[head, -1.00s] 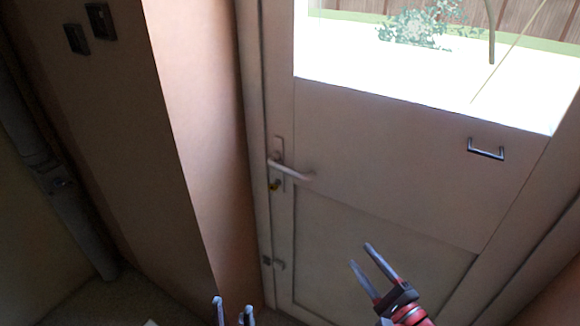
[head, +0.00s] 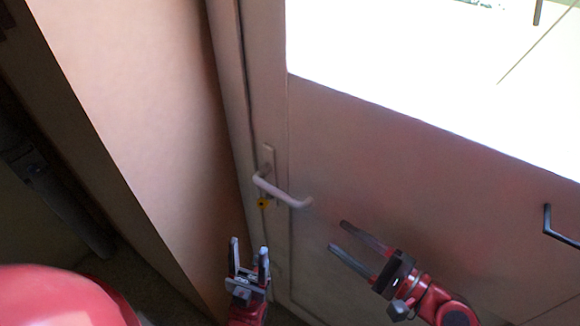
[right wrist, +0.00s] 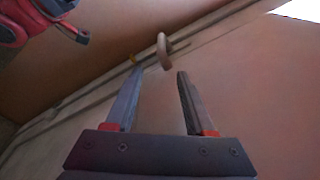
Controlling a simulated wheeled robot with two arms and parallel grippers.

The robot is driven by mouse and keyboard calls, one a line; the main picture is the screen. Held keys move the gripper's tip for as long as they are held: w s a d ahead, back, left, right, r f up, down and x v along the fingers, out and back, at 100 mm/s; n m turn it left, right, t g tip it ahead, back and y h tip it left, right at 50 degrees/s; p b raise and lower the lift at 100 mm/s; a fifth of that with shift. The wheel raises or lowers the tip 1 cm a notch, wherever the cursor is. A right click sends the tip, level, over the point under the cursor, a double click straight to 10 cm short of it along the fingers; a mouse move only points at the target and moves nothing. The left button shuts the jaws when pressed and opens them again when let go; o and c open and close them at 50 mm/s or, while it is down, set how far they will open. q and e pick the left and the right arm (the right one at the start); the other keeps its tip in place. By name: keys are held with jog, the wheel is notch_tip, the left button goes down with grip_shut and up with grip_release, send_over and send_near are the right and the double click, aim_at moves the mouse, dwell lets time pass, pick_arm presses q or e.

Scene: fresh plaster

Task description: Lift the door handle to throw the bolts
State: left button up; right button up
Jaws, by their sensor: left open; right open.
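The door handle (head: 284,192) is a pale lever on a narrow plate at the left side of the door (head: 400,165), with its free end pointing right and slightly down. It also shows in the right wrist view (right wrist: 164,52), just beyond the fingertips. My right gripper (head: 338,236) is open and empty, below and right of the handle, apart from it. In the right wrist view its fingers (right wrist: 160,72) are spread with nothing between them. My left gripper (head: 249,246) is open, low and left, below the handle and touching nothing that I can see.
A dark pull bar (head: 556,228) is on the door's right side. The wall corner (head: 130,120) stands close on the left. A bright window fills the upper door.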

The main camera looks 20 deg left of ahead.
jog(key=p, duration=0.4)
send_near(280, 191)
jog(key=x, duration=0.2)
jog(key=p+x, duration=0.1)
jog(key=x, duration=0.2)
jog(key=p+x, duration=0.1)
jog(key=x, duration=0.2)
jog(key=shift+a+f, duration=0.25)
jog(key=shift+f, duration=0.15)
jog(key=shift+x, duration=0.8)
jog(key=shift+f, duration=0.15)
grip_shut()
